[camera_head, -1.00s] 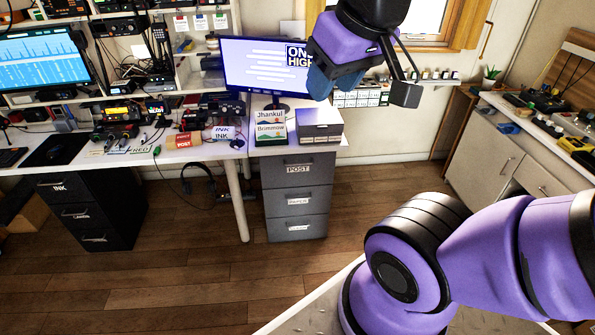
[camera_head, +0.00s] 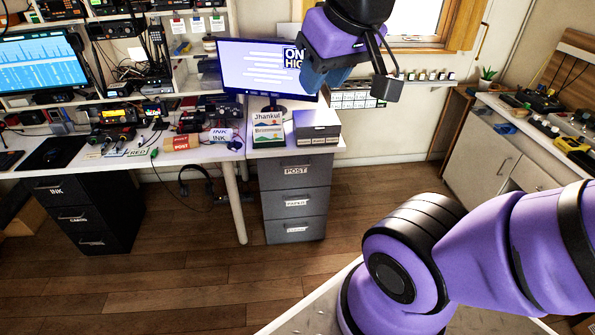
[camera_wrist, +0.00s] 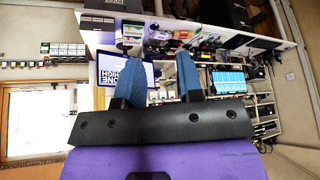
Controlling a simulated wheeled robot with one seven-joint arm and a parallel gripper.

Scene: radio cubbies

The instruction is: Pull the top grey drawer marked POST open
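The grey cabinet with three stacked drawers stands under the right end of the white desk. Its top grey drawer marked POST (camera_head: 297,172) is shut flush with the drawers below. A thin bar handle shows above the label. My gripper (camera_head: 320,82) hangs high in front of the monitor, above and slightly right of the cabinet, well apart from the drawer. In the wrist view my gripper (camera_wrist: 159,58) shows two blue fingers spread apart with nothing between them. I cannot make out the POST drawer in the wrist view.
A grey box (camera_head: 317,125) and a Jhankul Brimmow card (camera_head: 267,128) stand on the desk above the drawer. A black cabinet (camera_head: 85,212) with an INK drawer stands to the left. A desk leg (camera_head: 235,203) is close left of the grey cabinet. Wooden floor (camera_head: 190,285) in front is clear.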

